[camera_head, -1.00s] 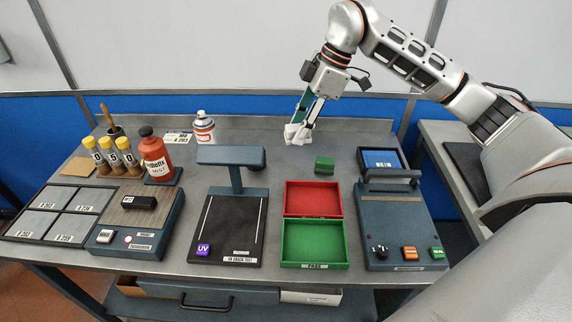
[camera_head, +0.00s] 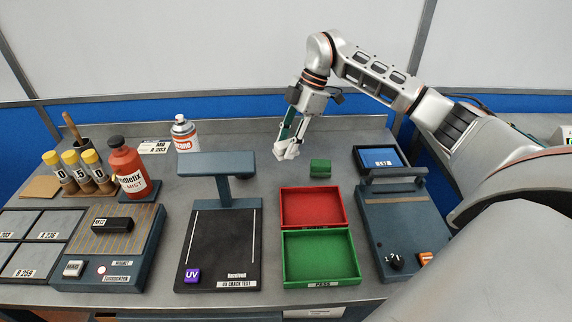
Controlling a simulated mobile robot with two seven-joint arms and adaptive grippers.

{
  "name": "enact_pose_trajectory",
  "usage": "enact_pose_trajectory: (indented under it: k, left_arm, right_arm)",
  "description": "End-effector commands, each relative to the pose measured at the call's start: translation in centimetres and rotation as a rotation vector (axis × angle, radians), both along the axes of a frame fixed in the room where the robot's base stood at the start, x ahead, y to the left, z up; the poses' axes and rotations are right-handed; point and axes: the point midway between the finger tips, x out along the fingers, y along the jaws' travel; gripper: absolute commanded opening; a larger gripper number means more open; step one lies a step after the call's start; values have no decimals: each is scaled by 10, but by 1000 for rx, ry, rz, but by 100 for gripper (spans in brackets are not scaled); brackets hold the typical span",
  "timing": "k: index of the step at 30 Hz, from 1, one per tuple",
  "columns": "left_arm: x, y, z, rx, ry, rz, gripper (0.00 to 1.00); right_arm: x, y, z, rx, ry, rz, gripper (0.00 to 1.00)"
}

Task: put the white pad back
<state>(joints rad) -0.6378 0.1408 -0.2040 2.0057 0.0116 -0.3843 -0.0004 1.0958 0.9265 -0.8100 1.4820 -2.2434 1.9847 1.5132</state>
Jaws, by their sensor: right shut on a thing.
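My right gripper (camera_head: 291,142) reaches down over the back middle of the bench, fingers pointing down. It is shut on the white pad (camera_head: 284,153), a small pale piece at the fingertips, partly hidden by them. The pad is at or just above the bench top; I cannot tell whether it touches. It is left of and slightly behind a green block (camera_head: 320,167). My left gripper is not in view.
A red tray (camera_head: 312,227) and a green tray (camera_head: 320,284) lie in front. The UV crack test stand (camera_head: 222,163) is left. A blue-grey device (camera_head: 398,223) and a blue-lined tray (camera_head: 383,171) are right. A spray can (camera_head: 184,136) stands back left.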

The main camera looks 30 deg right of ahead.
Motion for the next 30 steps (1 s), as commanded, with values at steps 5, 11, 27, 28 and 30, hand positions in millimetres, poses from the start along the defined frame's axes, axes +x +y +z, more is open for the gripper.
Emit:
enact_pose_trajectory:
  k: [5, 11, 27, 28, 30]
  left_arm:
    - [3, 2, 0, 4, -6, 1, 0]
    - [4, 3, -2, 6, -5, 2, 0]
    - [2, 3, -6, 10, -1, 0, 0]
    - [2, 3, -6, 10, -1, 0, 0]
    - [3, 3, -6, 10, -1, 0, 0]
  right_arm:
    - [0, 0, -25, 0, 0, -1, 11]
    - [0, 0, -36, 0, 0, 0, 11]
    - [0, 0, -70, 0, -2, 0, 11]
    - [0, 0, -71, 0, -2, 0, 11]
    - [0, 0, -73, 0, -2, 0, 11]
